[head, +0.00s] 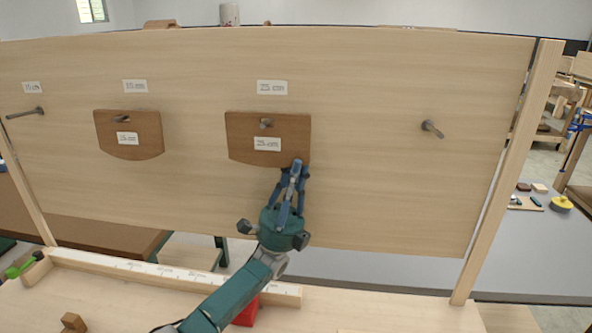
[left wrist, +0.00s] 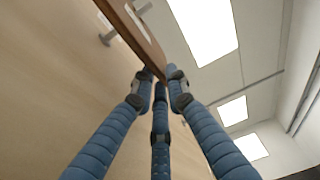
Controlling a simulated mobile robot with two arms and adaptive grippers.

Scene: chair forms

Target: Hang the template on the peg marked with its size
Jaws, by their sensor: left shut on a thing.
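A brown wooden template (head: 240,147) with a white label that seems to read 25 cm is at the board's middle, under the 25 cm tag (head: 272,87). A metal peg (head: 266,123) shows through its upper middle. In the left wrist view, peg parts show on both sides of the template (left wrist: 140,38), which stands a little off the board. My left gripper (head: 297,170) is shut on the template's lower right corner. My right gripper is not in view.
Another brown template (head: 147,147) hangs on the peg under the 15 cm tag (head: 135,86). A bare peg (head: 25,113) is at the far left under a tag (head: 32,87). An untagged bare peg (head: 432,128) is at right. A ruler strip (head: 170,272) lies below.

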